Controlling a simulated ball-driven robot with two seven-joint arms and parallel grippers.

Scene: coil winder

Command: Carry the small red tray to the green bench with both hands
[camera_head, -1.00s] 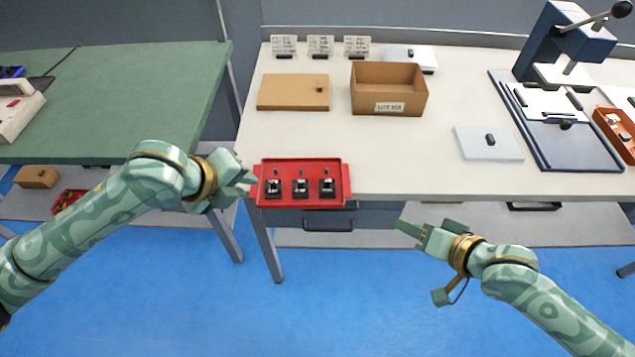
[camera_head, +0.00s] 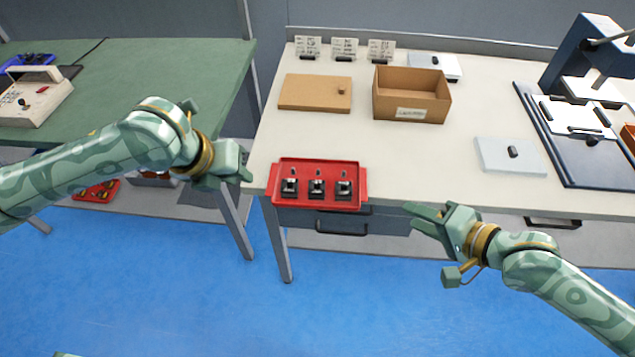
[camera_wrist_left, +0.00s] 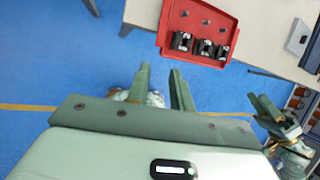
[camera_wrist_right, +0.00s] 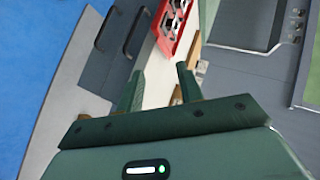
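The small red tray (camera_head: 305,165) sits at the front left edge of the white table, with three black parts in a row in it. It also shows in the left wrist view (camera_wrist_left: 206,14) and partly in the right wrist view (camera_wrist_right: 163,45). My left gripper (camera_head: 246,168) is just left of the tray, apart from it; its fingers (camera_wrist_left: 162,78) are open and empty. My right gripper (camera_head: 410,215) is in front of the table edge, right of the tray and apart from it; its fingers (camera_wrist_right: 160,78) are open and empty. The green bench (camera_head: 115,85) stands at the left.
On the white table (camera_head: 420,165) are a cardboard box (camera_head: 412,95), a brown board (camera_head: 315,92), a pale plate (camera_head: 510,155) and a blue press (camera_head: 575,130). A beige device (camera_head: 38,98) stands on the bench. A gap separates bench and table. Blue floor is clear in front.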

